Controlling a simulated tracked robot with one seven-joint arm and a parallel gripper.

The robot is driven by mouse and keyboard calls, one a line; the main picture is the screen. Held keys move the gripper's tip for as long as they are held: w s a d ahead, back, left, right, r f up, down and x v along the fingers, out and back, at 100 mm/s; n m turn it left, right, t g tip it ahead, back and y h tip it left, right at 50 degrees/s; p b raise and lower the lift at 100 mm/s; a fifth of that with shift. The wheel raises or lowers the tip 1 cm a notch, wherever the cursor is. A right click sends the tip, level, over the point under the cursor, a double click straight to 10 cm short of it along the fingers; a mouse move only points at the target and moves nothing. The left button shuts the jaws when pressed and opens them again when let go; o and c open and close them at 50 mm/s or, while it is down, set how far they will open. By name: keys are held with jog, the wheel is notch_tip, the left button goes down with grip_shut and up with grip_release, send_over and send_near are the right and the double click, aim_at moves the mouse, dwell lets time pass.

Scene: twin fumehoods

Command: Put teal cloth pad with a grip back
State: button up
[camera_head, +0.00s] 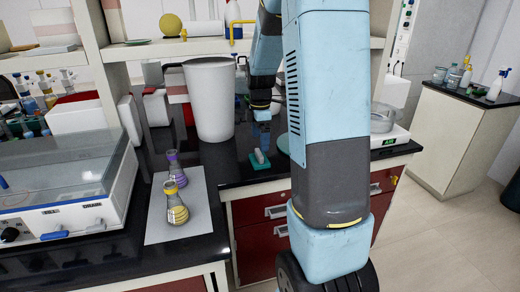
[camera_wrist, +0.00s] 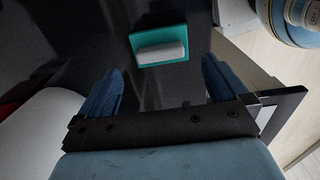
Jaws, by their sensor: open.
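The teal cloth pad (camera_head: 261,162) lies flat on the black bench top, with a pale grey grip along its top. In the wrist view the teal pad (camera_wrist: 161,60) is ahead of the fingers, near the top middle, with its grip (camera_wrist: 160,51) running across. My gripper (camera_head: 261,133) points down just above the pad in the head view. In the wrist view my gripper (camera_wrist: 158,90) has its two blue fingers wide apart with nothing between them. The pad appears apart from both fingers.
A large white bin (camera_head: 210,100) stands just left of my gripper. A clear-lidded device (camera_head: 60,185) is at left. A balance (camera_head: 385,137) stands at right, behind my arm.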

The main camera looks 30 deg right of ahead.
aim_at(260, 153)
jog(key=s+a+r+m+t, duration=0.2)
jog(key=s+a+r+m, duration=0.2)
jog(key=s+r, duration=0.25)
jog(key=s+a+r+m+t, duration=0.1)
jog(key=s+a+r+m, duration=0.3)
jog(key=s+r, duration=0.3)
jog(key=s+a+r+m+t, duration=0.1)
jog(key=s+a+m, duration=0.1)
jog(key=s+m, duration=0.2)
jog(key=s+a+r+m+t, duration=0.1)
jog(key=s+a+r+m, duration=0.1)
jog(key=s, duration=0.6)
jog(key=shift+a+m+t, duration=0.3)
jog(key=shift+a+m, duration=0.3)
jog(key=shift+m, duration=0.3)
